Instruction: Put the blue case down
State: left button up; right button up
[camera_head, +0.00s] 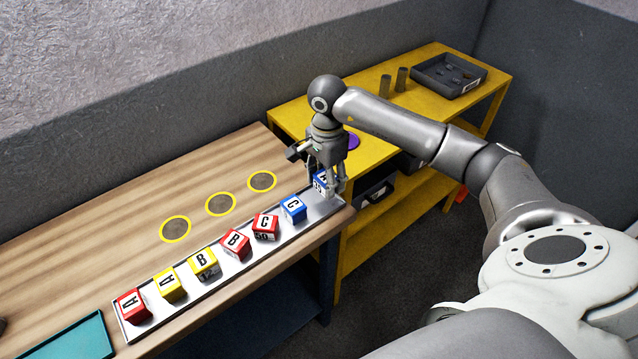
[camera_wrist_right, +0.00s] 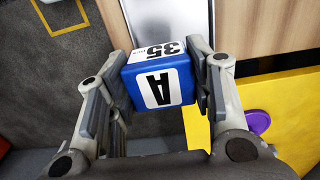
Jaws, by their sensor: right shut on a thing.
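My right gripper (camera_head: 327,186) is at the right end of a long metal tray (camera_head: 322,211). It is shut on the blue case (camera_head: 321,180), a cube with a black A on one white face and 35 on another. The wrist view shows the blue case (camera_wrist_right: 160,82) between both fingers (camera_wrist_right: 158,88). In the head view the fingers partly hide it, and I cannot tell whether it touches the tray. A second blue case (camera_head: 293,209) marked C stands on the tray just left of the gripper. My left gripper is not in view.
Along the tray stand red and yellow cases, from a red A case (camera_head: 133,306) to a red C case (camera_head: 266,227). Three yellow-ringed discs (camera_head: 220,204) lie on the wooden table (camera_head: 110,222). A yellow bench (camera_head: 430,110) behind holds a dark bin (camera_head: 449,76) and two grey cylinders (camera_head: 394,80).

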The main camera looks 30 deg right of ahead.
aim_at(319, 201)
jog(key=shift+w+a+f, duration=0.2)
jog(key=shift+w+f, duration=0.45)
jog(key=shift+f, duration=0.15)
jog(key=shift+w+a+f+p, duration=0.2)
jog(key=shift+w+f+p, duration=0.15)
jog(key=shift+f, duration=0.1)
notch_tip(319, 201, down, 2)
jog(key=shift+s+p, duration=0.1)
jog(key=shift+p, duration=0.8)
jog(key=shift+f, duration=0.5)
jog(key=shift+d, duration=0.1)
jog(key=shift+f, duration=0.1)
jog(key=o, duration=0.7)
jog(key=shift+c, duration=0.2)
jog(key=o, duration=0.4)
jog(key=shift+o, duration=0.2)
